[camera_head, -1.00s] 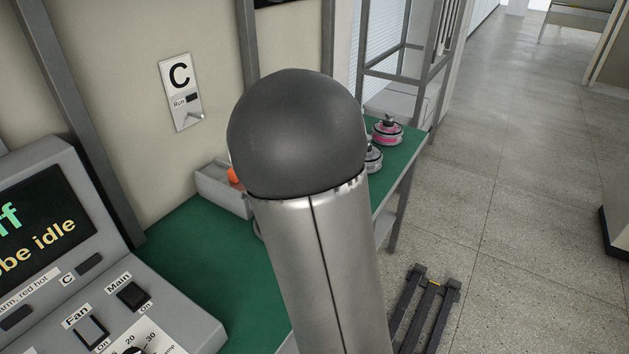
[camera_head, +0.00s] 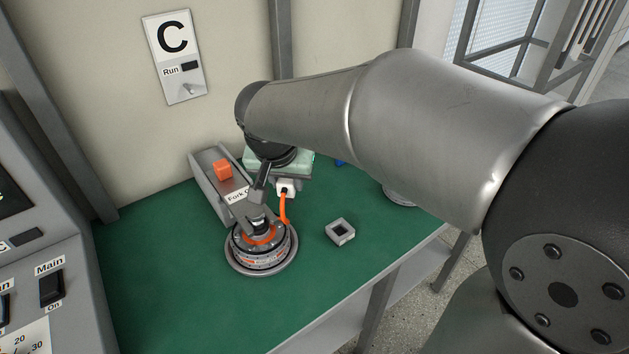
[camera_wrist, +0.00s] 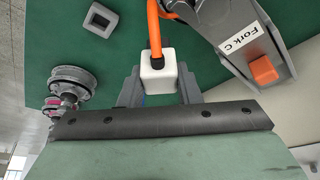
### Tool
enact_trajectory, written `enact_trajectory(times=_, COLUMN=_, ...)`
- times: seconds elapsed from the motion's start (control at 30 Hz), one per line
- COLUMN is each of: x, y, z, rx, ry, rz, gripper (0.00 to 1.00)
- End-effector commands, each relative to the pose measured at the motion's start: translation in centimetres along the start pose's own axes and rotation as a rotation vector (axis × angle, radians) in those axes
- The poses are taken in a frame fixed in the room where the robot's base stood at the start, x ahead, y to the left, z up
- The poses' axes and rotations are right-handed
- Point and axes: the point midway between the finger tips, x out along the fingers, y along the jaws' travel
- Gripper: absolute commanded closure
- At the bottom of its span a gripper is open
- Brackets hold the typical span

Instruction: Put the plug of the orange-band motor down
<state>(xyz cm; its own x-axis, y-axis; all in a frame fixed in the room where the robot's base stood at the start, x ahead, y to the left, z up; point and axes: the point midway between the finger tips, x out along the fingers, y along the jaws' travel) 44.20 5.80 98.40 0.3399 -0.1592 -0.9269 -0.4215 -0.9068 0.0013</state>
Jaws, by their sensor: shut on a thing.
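The orange-band motor (camera_head: 261,247) sits upright on a round base on the green bench in the head view. An orange cable (camera_head: 284,208) runs from it to a white plug (camera_head: 286,188). In the wrist view the same plug (camera_wrist: 157,74) is between the two grey fingers of my gripper (camera_wrist: 158,84), which is shut on it. The orange cable (camera_wrist: 154,32) leaves the plug on the side away from my palm. My gripper is behind and slightly right of the motor. Whether the plug touches the bench is unclear.
A grey square socket-like block (camera_head: 340,231) lies right of the motor, with bare green bench (camera_head: 330,285) around it. The grey Fork C unit (camera_head: 213,190), with an orange block on it, stands close left of my gripper. Other motors (camera_wrist: 70,86) show left in the wrist view.

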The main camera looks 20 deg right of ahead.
Motion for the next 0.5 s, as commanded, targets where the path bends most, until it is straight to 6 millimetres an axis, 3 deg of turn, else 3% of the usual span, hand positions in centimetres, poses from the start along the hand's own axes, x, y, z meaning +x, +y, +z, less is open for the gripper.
enact_trajectory(times=0.4, x=7.3, y=0.2, z=-7.0, rx=0.002, ry=-0.003, rz=0.004, gripper=0.97)
enact_trajectory(times=0.5, x=9.9, y=0.3, z=-7.4, rx=0.001, ry=-0.005, rz=0.005, gripper=0.97)
